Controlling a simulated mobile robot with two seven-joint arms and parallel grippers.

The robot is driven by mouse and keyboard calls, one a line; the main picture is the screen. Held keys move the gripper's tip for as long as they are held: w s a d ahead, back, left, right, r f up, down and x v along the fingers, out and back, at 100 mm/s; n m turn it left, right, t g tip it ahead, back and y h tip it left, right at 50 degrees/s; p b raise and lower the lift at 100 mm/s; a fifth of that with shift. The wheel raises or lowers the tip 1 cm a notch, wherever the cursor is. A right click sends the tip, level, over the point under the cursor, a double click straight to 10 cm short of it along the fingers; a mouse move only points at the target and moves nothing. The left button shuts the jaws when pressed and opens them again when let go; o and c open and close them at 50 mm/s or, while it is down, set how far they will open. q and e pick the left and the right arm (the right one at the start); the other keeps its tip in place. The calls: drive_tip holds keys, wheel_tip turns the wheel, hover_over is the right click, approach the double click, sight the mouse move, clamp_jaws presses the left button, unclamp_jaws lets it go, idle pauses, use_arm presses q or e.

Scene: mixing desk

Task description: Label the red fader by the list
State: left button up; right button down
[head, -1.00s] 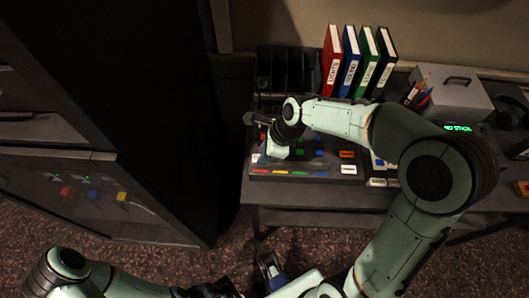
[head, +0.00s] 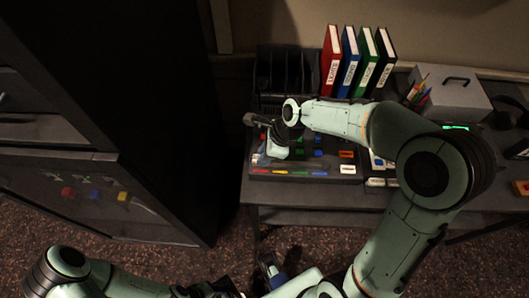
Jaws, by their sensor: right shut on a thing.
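The mixing desk (head: 330,178) stands on the table in the head view, with coloured fader caps and a row of coloured strips along its front. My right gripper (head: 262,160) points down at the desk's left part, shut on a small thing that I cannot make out. The gripper hides the desk beneath it, and I cannot pick out the red fader for certain.
Red (head: 331,62), blue (head: 350,65), green (head: 367,65) and black (head: 384,68) binders stand at the back. A grey box (head: 455,92) with a handle and a pen holder (head: 417,95) are to the right. A dark cabinet (head: 150,100) stands left.

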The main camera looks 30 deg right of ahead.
drive_tip(key=shift+f, duration=0.3)
idle(0.8)
drive_tip(key=c, duration=0.9)
unclamp_jaws()
drive_tip(key=shift+r, duration=0.1)
drive_tip(key=p+v, duration=0.2)
drive_tip(key=v, duration=1.1)
drive_tip(key=shift+d, duration=0.1)
